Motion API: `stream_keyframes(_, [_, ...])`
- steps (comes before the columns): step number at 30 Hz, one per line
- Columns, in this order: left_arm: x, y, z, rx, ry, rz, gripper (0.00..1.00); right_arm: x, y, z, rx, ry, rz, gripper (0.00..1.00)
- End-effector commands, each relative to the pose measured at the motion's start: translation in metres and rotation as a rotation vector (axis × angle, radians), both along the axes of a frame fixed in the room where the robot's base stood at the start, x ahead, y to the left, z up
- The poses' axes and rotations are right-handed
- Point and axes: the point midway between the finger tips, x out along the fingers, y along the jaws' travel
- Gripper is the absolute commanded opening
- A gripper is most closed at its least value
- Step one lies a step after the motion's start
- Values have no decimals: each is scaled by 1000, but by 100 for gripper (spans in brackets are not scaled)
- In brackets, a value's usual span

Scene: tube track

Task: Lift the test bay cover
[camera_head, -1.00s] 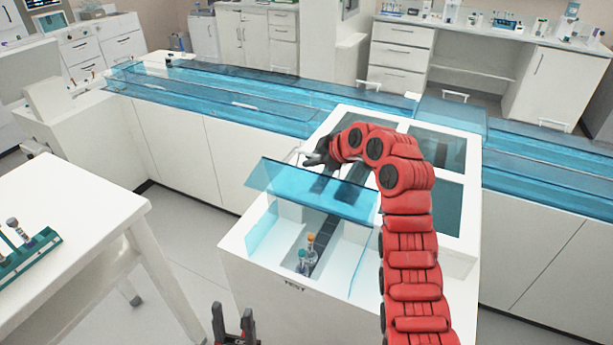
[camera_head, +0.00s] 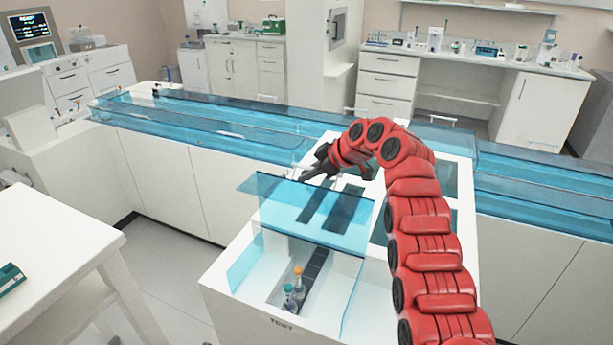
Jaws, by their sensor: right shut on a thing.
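The test bay cover (camera_head: 314,222) is a clear blue panel, raised and tilted above the white bay marked TEST (camera_head: 282,323). My right gripper (camera_head: 309,174) is at the cover's top edge, shut on its pale handle (camera_head: 296,170); the fingers are small and partly hidden by the wrist. Below the cover, the bay is open at the front. A tube with an orange cap (camera_head: 298,279) and one with a teal cap (camera_head: 288,296) stand inside, next to a dark strip (camera_head: 314,266). My left gripper is out of view.
Blue transparent track covers (camera_head: 230,118) run along the white counter on both sides of the bay. Clear side panels (camera_head: 244,262) flank the bay opening. A white table (camera_head: 50,240) stands at the left, with open floor between it and the counter.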

Motion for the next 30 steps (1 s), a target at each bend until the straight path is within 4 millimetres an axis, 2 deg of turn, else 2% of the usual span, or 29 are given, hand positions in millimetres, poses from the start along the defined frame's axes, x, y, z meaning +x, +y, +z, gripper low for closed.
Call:
stream_keyframes(1, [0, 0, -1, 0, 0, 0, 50, -1, -2, -6, -4, 10, -1, 0])
stream_keyframes(14, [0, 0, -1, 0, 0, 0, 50, 0, -2, -7, -6, 11, -2, 0])
stream_keyframes(15, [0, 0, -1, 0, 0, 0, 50, 0, -2, -7, -6, 11, -2, 17])
stream_keyframes(17, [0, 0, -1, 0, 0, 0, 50, 0, -2, -6, -6, 11, -2, 27])
stream_keyframes(30, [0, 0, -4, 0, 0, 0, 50, -2, -6, 3, -1, 1, -1, 27])
